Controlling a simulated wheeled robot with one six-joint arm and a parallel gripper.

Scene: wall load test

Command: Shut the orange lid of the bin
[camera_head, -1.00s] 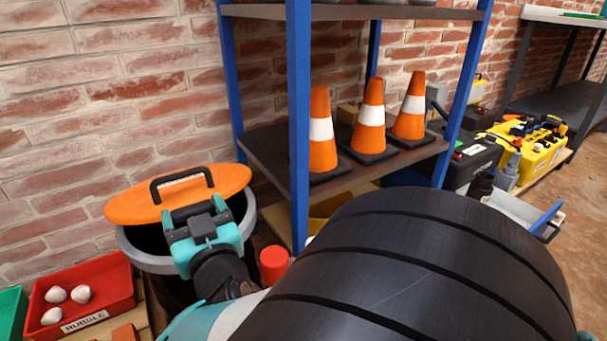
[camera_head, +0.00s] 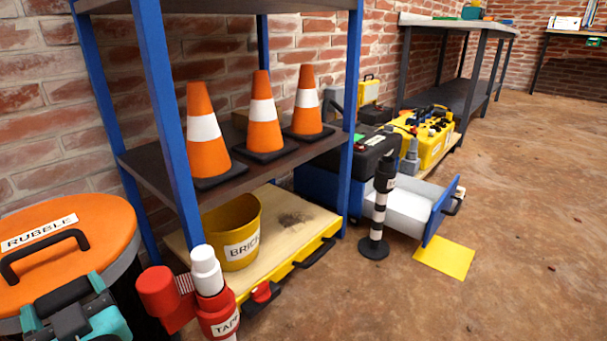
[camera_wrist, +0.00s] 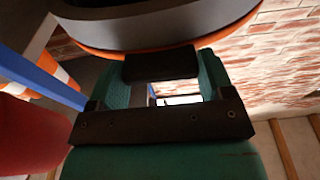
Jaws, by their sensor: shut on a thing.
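The orange lid (camera_head: 95,220) lies over the round bin at the left edge of the head view. It has a RUBBLE label and a black handle (camera_head: 45,245). In the wrist view the tab (camera_wrist: 160,65) sits between the fingers, close to the lid's orange edge (camera_wrist: 100,50). I cannot tell whether the lid is fully seated all round.
A blue-posted shelf (camera_head: 165,130) with traffic cones (camera_head: 262,115) stands right of the bin. A red-and-white object (camera_head: 210,290) stands close to my gripper. A black-and-white post (camera_head: 378,215) stands farther right. Floor (camera_head: 520,240) at the right is clear.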

